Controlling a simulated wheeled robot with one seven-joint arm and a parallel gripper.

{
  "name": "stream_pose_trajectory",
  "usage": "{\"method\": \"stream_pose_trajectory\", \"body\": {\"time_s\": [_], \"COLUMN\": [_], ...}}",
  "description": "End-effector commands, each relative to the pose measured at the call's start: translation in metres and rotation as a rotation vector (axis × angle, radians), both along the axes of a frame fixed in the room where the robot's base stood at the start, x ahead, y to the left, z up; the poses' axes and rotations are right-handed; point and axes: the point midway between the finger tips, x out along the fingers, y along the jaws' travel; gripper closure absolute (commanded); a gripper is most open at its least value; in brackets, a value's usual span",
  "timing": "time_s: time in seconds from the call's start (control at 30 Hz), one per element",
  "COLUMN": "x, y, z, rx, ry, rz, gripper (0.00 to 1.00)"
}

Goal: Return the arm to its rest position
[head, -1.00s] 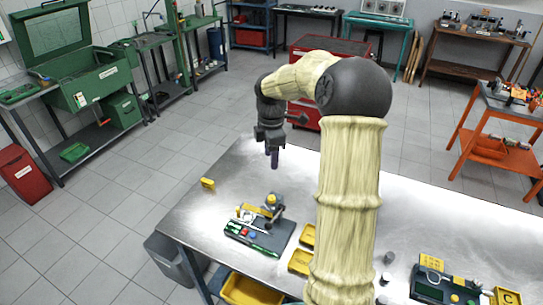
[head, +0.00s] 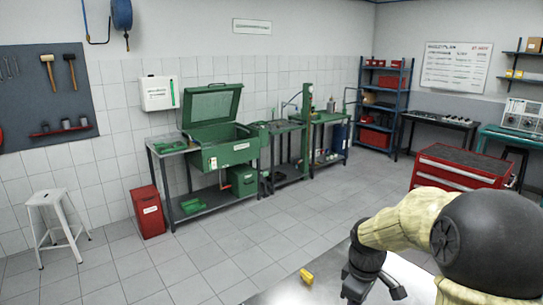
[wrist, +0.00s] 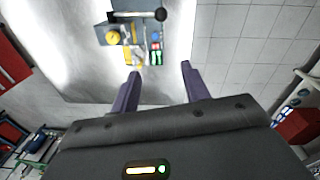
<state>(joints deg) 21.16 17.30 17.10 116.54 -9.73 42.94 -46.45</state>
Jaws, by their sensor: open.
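My arm, in a pale yellow cover with dark joints, shows at the lower right of the head view. Its dark wrist hangs over the metal table (head: 290,291), and the fingertips are cut off by the lower edge there. In the wrist view my gripper (wrist: 160,73) has its two purple fingers well apart with nothing between them.
A small yellow block (head: 306,275) sits near the table's edge. A red tool chest (head: 455,168) stands behind my arm. A green parts washer (head: 218,135), a red bin (head: 147,212) and a white stool (head: 57,225) line the left wall. Open tiled floor lies between.

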Motion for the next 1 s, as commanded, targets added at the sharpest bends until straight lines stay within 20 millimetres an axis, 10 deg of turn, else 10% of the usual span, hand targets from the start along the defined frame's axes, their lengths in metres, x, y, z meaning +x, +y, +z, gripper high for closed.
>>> {"method": "stream_pose_trajectory", "body": {"time_s": [0.43, 1.0], "x": [-0.118, -0.125], "y": [0.055, 0.056], "z": [-0.042, -0.044], "rx": [0.142, 0.160], "ry": [-0.156, -0.165], "rz": [-0.766, -0.833], "gripper": [0.54, 0.54]}}
